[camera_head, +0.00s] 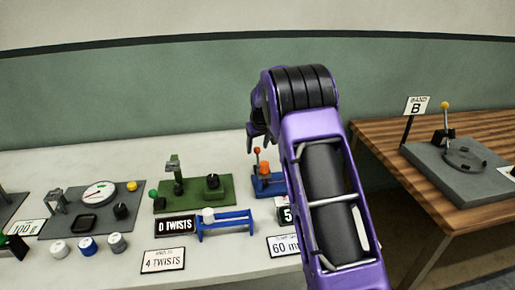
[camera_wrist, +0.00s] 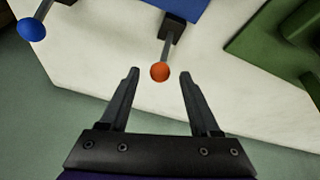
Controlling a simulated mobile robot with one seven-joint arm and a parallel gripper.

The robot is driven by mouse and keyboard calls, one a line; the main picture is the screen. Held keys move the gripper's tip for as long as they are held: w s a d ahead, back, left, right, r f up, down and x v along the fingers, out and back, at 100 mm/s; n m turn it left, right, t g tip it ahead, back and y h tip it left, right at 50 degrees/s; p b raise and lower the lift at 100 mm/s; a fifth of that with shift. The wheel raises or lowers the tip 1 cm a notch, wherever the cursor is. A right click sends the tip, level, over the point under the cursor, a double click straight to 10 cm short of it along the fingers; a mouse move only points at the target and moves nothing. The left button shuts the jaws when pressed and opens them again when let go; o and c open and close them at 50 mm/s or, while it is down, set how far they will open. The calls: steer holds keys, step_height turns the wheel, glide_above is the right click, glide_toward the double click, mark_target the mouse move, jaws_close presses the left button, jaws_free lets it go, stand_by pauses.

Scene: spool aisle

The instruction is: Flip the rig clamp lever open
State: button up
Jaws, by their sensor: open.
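A lever with an orange ball (camera_wrist: 160,72) stands between and just beyond the fingertips of my gripper (camera_wrist: 158,78) in the wrist view, with no visible contact. Its dark mount sits at the edge of a blue base (camera_wrist: 183,8). In the head view, the blue base (camera_head: 268,184) carries levers with an orange-red ball (camera_head: 257,151), partly hidden by my arm. My gripper (camera_head: 254,140) shows there above the bench, near this ball; its fingers are open and empty. I cannot tell for certain which lever is the rig clamp's.
A blue-ball lever (camera_wrist: 32,29) is close on the left in the wrist view. A green board (camera_head: 195,192) and a blue rail (camera_head: 225,222) stand nearby. A grey dial station (camera_head: 75,225) is farther left. A wooden table (camera_head: 390,150) is right, across a gap.

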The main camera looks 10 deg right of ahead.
steer(key=shift+w+f, duration=0.15)
steer(key=shift+f, duration=0.35)
jaws_close()
stand_by(1.2)
